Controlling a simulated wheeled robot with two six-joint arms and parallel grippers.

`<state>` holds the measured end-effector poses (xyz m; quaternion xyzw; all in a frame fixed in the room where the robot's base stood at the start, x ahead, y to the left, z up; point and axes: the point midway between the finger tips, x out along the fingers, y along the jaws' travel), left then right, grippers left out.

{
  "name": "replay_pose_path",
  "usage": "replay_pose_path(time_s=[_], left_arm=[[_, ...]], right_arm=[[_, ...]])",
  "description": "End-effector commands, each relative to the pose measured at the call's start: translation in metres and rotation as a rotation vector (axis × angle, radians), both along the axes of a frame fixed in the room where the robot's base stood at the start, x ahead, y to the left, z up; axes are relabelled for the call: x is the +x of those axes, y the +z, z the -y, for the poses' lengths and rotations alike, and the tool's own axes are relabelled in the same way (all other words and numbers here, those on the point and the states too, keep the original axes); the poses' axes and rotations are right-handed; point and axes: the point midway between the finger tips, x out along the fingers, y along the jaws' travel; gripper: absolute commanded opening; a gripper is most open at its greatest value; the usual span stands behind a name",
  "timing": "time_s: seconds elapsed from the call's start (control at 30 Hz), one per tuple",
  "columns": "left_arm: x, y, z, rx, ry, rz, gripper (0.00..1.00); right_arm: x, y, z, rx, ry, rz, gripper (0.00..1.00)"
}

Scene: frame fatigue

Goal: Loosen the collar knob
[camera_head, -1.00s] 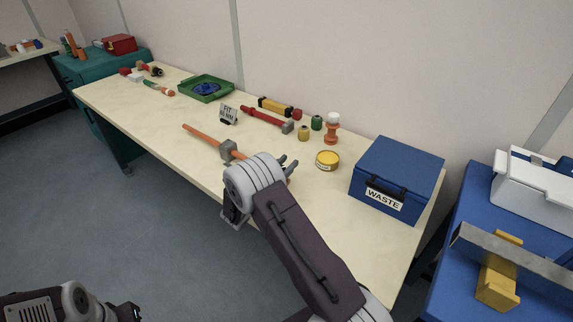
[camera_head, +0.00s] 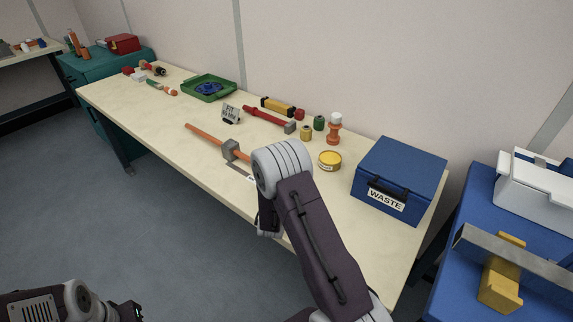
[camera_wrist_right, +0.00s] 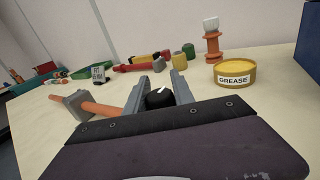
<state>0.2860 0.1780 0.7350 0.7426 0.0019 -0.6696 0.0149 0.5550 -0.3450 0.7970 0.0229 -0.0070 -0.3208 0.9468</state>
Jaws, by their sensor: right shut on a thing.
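A black knob with a white mark (camera_wrist_right: 159,97) sits between the two grey fingers of my right gripper (camera_wrist_right: 158,88) in the right wrist view. The fingers stand on either side of it and are shut on it. In the head view my right wrist covers the knob and the fingertips. The collar or part below the knob is hidden by the gripper body. My left gripper (camera_head: 128,311) is at the bottom left of the head view, low and away from the bench, partly cut off; its jaws cannot be made out.
A hammer with an orange handle (camera_head: 204,134) lies left of my right wrist. A grease tin (camera_head: 330,160) and orange-and-white tool (camera_head: 334,130) stand beyond. A blue waste box (camera_head: 400,175) is to the right. A card (camera_head: 231,113) and green tray (camera_head: 209,87) are farther back.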

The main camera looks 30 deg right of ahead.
Motion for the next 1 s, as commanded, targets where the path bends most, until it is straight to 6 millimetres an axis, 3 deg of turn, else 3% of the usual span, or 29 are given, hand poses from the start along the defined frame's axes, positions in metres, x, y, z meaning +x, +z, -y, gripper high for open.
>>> replay_pose_path(time_s=[0.4,0.93,0.97,1.0], left_arm=[[0.0,-0.0081,0.0,0.0,0.0,0.0,0.36],[0.0,-0.0085,0.0,0.0,0.0,0.0,0.36],[0.0001,-0.0084,0.0,0.0,0.0,0.0,0.36],[0.0,-0.0085,0.0,0.0,0.0,0.0,0.36]], right_arm=[[0.0029,-0.0001,-0.0038,0.0,0.178,0.002,0.0],[0.0037,0.0008,-0.0052,-0.001,0.204,0.003,0.0],[0.0038,0.0008,-0.0051,-0.001,0.204,0.003,0.35],[0.0038,0.0009,-0.0051,-0.001,0.204,0.003,0.46]])
